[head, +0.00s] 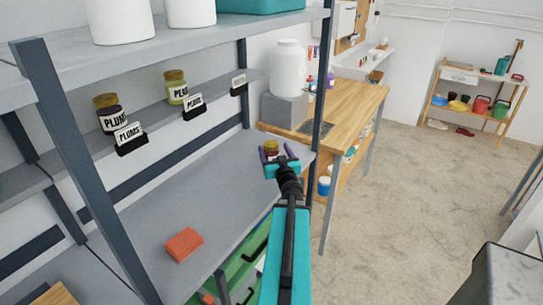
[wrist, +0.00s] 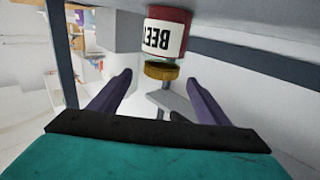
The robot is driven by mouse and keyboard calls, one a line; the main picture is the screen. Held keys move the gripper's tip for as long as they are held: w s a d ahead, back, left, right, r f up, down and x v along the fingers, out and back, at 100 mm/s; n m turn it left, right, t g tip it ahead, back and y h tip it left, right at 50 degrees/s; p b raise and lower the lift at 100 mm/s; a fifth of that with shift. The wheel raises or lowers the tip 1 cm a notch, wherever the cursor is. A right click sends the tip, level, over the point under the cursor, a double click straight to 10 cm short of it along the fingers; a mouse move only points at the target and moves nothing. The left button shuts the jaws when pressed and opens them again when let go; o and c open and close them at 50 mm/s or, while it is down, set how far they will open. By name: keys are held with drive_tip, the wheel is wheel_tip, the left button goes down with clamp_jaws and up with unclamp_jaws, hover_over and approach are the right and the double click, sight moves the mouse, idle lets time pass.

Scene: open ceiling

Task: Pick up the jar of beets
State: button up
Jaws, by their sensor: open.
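The jar of beets shows in the wrist view, upside down in the picture, with a dark red body, a white label (wrist: 163,37) reading "BEE" and a gold lid (wrist: 162,71). It stands at the far right end of the lower grey shelf in the head view, where its gold lid (head: 271,146) shows past my gripper. My gripper (wrist: 158,84) is open and empty, its two purple fingers pointing toward the jar, which lies ahead of the gap between them. In the head view my gripper (head: 274,158) hides most of the jar's body.
A plums jar (head: 107,116) and a pears jar (head: 176,88) stand on the narrow back ledge, with name tags in front. An orange block (head: 184,243) lies on the lower shelf. A dark shelf post (head: 320,95) rises near my gripper. The shelf's middle is clear.

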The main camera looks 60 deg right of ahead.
sight(272, 145)
drive_tip(key=shift+x, duration=2)
drive_tip(key=shift+w+d, duration=0.1)
drive_tip(key=shift+w, duration=0.05)
drive_tip(key=shift+p+x, duration=0.6)
drive_tip(key=shift+x, duration=1.85)
drive_tip(key=shift+f, duration=0.2)
drive_tip(key=c, duration=1.6)
drive_tip(key=shift+r, duration=0.25)
